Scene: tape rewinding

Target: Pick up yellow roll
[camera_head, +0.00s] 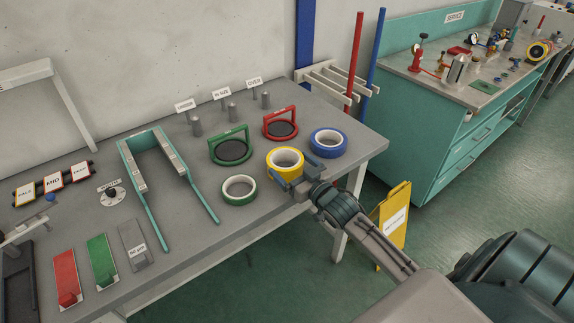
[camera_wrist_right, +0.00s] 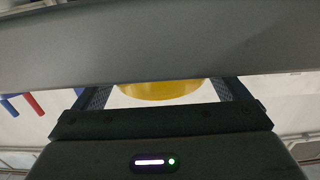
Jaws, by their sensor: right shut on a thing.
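The yellow roll (camera_head: 285,173), a ring of tape with a white core, is at the right part of the grey table in the head view. My right gripper (camera_head: 287,169) is shut on it, with a finger on either side. In the right wrist view the roll's yellow side (camera_wrist_right: 160,90) shows between the two fingers, partly hidden by a grey bar-like shape across the picture. I cannot tell whether the roll touches the table. My left gripper is not clearly in view.
A green-edged roll (camera_head: 239,202) lies left of the yellow roll, and a blue roll (camera_head: 328,156) lies to the right. Behind are a green ring stand (camera_head: 231,165) and a red one (camera_head: 280,136). A teal U-shaped frame (camera_head: 130,158) stands further left. The table's front right edge is close.

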